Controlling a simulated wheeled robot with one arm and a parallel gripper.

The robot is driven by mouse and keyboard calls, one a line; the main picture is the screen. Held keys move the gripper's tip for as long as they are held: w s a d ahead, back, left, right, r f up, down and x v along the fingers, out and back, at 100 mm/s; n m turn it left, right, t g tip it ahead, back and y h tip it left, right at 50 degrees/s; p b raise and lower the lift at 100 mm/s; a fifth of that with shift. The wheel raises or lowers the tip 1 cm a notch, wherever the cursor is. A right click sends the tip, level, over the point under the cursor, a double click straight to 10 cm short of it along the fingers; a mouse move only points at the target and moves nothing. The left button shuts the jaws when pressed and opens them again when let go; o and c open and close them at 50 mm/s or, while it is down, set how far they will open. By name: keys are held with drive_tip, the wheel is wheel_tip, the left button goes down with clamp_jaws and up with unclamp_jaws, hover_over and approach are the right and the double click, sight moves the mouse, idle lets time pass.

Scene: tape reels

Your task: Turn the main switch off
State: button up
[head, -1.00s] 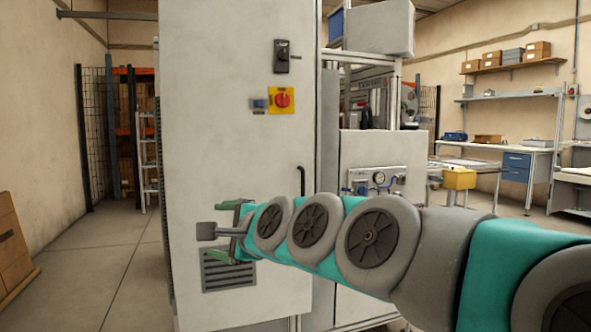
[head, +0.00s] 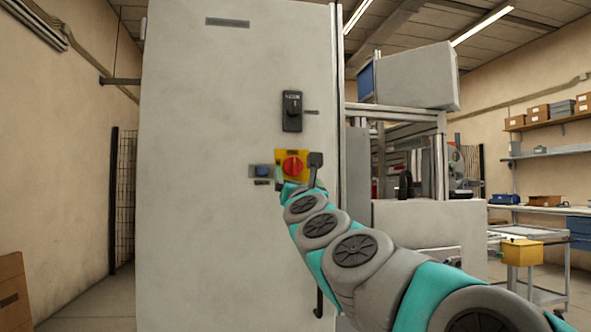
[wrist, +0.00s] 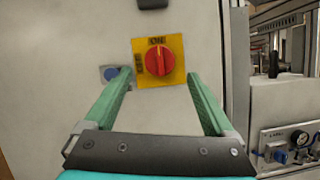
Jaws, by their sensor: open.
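The main switch is a red rotary knob (head: 293,166) on a yellow plate on the front of a tall grey cabinet. In the wrist view the red knob (wrist: 160,56) has its grip ridge upright, toward the ON mark at the top; an OFF mark is at the left of the plate. My gripper (wrist: 160,78) is open, with its green fingers to the left and right of the knob in the picture and nothing between them. Whether the fingertips reach the knob's depth I cannot tell. In the head view the gripper (head: 301,183) overlaps the plate's lower edge.
A blue button (head: 262,171) sits just left of the yellow plate, near the left finger in the wrist view. A black switch (head: 292,111) is above. A black door handle (head: 319,300) is below. A machine with a gauge panel (wrist: 287,147) stands to the right.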

sight(294, 170)
drive_tip(key=shift+p+x, duration=0.65)
drive_tip(key=shift+x, duration=1.8)
drive_tip(key=c, duration=1.4)
